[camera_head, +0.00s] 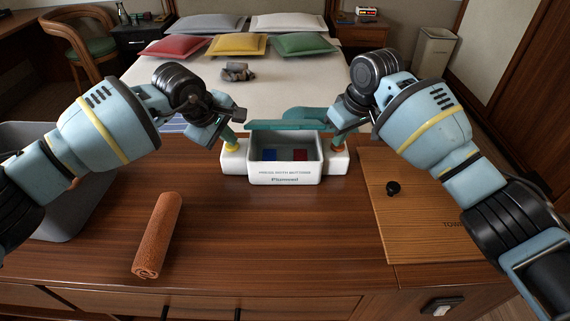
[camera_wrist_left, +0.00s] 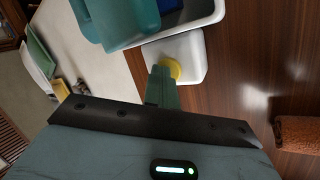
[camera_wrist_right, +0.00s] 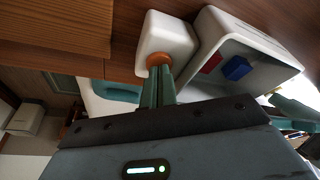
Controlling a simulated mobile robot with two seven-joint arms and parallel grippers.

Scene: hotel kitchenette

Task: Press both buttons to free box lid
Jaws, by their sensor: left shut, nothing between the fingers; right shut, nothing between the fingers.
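The white box (camera_head: 285,178) stands on the wooden counter with its teal lid (camera_head: 290,125) raised at the back, so its inside shows. A white side block on the left bears a yellow button (camera_wrist_left: 175,68). The one on the right bears an orange button (camera_wrist_right: 158,60). My left gripper (camera_head: 231,130) is shut and empty, with its tips at the yellow button. My right gripper (camera_head: 337,130) is shut and empty, with its tips at the orange button. Both tips seem to touch, but the fingers partly hide the buttons.
A blue block (camera_head: 269,155) and a red block (camera_head: 300,155) lie inside the box. A rolled orange towel (camera_head: 158,235) lies front left. A grey bin (camera_head: 75,215) is at the left. A wooden board (camera_head: 420,230) with a black knob (camera_head: 393,188) lies right. The front middle is clear.

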